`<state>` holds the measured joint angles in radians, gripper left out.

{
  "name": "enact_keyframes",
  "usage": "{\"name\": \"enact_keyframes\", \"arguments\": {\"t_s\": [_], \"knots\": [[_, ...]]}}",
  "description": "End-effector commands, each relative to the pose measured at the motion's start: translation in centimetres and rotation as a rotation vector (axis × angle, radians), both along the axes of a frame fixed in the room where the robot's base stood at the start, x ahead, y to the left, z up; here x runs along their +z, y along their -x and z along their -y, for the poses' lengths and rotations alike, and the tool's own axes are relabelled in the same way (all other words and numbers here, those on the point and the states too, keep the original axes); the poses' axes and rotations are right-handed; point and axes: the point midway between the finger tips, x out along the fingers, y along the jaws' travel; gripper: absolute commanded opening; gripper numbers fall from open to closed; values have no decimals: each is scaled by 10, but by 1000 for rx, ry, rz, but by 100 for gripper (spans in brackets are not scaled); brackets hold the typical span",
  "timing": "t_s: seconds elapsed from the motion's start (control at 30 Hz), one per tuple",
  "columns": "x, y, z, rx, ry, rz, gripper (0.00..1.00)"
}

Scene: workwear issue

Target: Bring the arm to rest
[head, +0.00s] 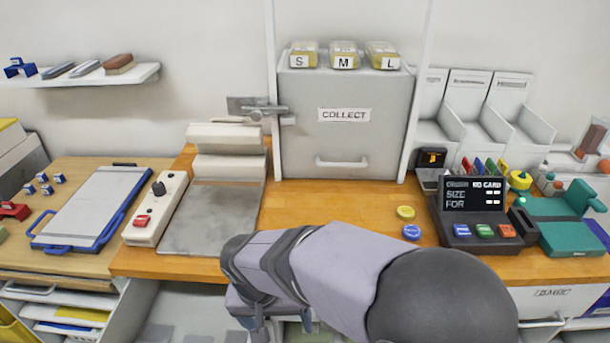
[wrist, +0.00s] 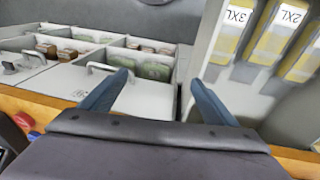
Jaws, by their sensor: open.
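My gripper (wrist: 160,88) is open in the wrist view, its two dark blue fingers apart with nothing between them. They point toward pale compartments and drawers below. In the head view my grey arm (head: 335,262) reaches across the front edge of the wooden counter (head: 325,200). My gripper hangs low beyond that edge at the bottom of the picture, mostly hidden by my own wrist. I see no object held.
A grey COLLECT hatch (head: 345,130) stands behind the counter. A terminal (head: 477,210) sits right of my arm, near a yellow disc (head: 405,212) and a blue disc (head: 411,232). A press (head: 212,210) is at left. Packets marked 3XL (wrist: 236,25) and 2XL (wrist: 284,30) show upper right.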

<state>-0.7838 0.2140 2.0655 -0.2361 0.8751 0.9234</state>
Motion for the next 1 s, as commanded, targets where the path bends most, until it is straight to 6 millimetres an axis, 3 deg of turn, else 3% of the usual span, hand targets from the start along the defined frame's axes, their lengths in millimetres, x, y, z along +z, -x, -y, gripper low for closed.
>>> {"name": "enact_keyframes", "arguments": {"t_s": [0.03, 0.2, 0.4, 0.63, 1.0], "knots": [[10, -4, 28, -17, -5, -20, 82], [21, 2, 107, -20, -35, -82, 82], [29, 29, 175, -21, -84, -120, 82], [31, 54, 209, -16, -120, -127, 82], [24, 60, 216, -9, -127, -128, 82]]}}
